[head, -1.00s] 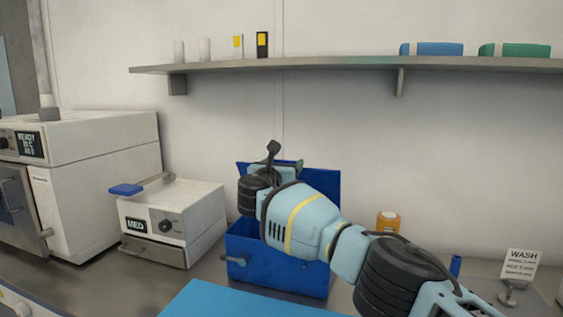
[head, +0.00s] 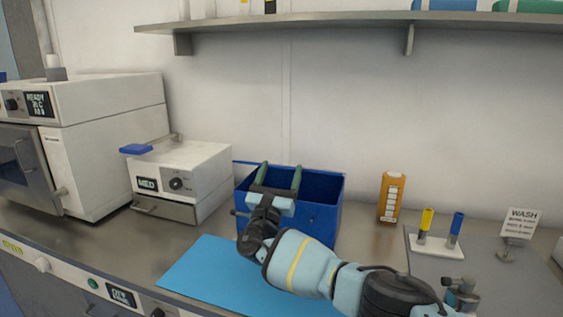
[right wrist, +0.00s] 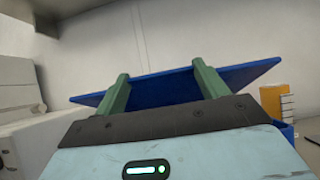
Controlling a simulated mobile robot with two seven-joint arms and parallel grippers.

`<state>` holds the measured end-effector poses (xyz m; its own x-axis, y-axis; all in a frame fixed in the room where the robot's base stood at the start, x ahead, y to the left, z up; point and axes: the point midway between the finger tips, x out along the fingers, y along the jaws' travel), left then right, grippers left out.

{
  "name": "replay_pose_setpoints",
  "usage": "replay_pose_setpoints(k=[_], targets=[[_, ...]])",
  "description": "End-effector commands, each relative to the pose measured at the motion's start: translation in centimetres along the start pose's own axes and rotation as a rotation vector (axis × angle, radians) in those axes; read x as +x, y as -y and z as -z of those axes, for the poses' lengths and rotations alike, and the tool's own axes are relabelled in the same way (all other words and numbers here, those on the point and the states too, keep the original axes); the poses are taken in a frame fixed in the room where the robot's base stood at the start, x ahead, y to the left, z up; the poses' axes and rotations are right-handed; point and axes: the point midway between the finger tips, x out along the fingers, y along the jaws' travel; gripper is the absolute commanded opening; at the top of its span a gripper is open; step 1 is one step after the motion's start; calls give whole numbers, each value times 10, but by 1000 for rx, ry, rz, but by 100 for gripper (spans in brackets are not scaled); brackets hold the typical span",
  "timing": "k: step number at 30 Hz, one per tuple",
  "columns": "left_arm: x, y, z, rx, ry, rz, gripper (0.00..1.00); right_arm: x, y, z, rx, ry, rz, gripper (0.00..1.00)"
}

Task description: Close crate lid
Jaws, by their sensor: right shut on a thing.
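The blue crate (head: 320,222) stands on the counter against the back wall, its dark inside showing from above. Its blue lid (right wrist: 160,90) is a flat tilted panel across the right wrist view, with the fingers reaching over it. In the head view only a thin blue edge behind the crate may be the lid. My right gripper (head: 279,176) is at the crate's top, its two green fingers apart and pointing to the back. It is shut on the lid; the exact contact is hard to see. My left gripper is out of view.
A blue mat (head: 215,277) lies in front of the crate. A white box marked MED (head: 205,165) stands close on the left. An orange bottle (head: 391,197) and a white holder with yellow and blue tubes (head: 437,246) stand to the right. A shelf (head: 350,26) hangs above.

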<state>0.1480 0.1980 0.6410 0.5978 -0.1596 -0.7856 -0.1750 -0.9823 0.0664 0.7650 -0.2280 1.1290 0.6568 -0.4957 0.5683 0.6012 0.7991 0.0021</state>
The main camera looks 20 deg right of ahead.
Motion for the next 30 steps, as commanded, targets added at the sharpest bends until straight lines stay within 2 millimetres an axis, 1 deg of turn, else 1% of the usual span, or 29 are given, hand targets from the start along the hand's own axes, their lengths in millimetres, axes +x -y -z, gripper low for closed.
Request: replay_pose_setpoints(k=[1, 6, 12, 18, 30], targets=[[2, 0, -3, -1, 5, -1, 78, -11, 0, 12, -1, -14, -3, 31], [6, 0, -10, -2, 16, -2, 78, -29, 0, 29, -3, -16, -2, 32], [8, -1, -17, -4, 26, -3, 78, -41, 1, 42, -3, -18, -1, 32], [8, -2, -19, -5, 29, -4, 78, -46, 1, 49, -4, -19, -2, 32], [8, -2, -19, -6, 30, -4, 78, -45, 2, 50, -3, -18, -1, 32]])
